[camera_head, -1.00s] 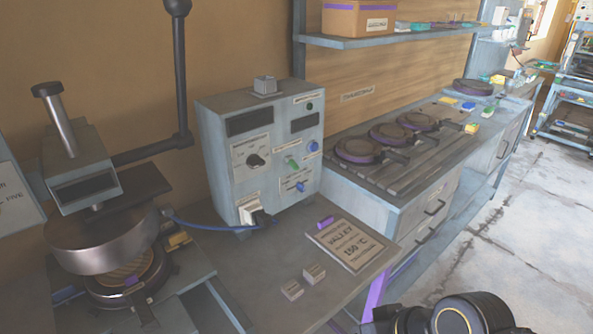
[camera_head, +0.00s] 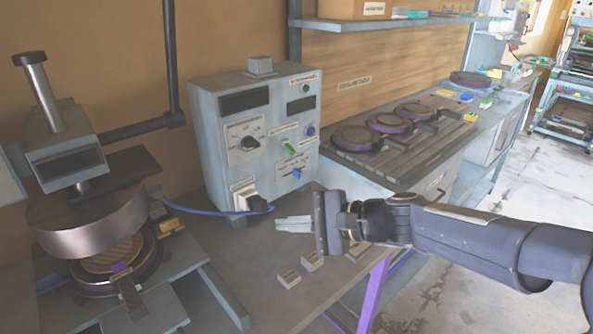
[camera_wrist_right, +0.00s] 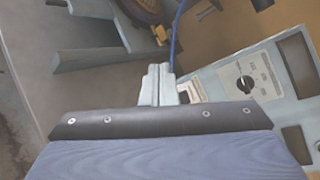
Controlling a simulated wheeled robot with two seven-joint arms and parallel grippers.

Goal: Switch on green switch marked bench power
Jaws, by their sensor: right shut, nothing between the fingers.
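The grey control box (camera_head: 205,140) stands on the bench against the wall. Its green switch (camera_head: 290,149) sits on the front face, under a small label too small to read. My right gripper (camera_head: 279,225) is shut and empty, pointing left, in front of and below the box's panel, apart from the switch. In the right wrist view the shut fingers (camera_wrist_right: 157,84) show beside the box (camera_wrist_right: 215,84); the green switch is not visible there. My left gripper is not in view.
A black dial (camera_head: 249,143) and a plug with a blue cable (camera_head: 258,204) are on the box's front. A plate press (camera_head: 90,217) stands at the left. Small blocks (camera_head: 289,277) lie on the bench below my gripper. Hot plates (camera_head: 352,138) are at the right.

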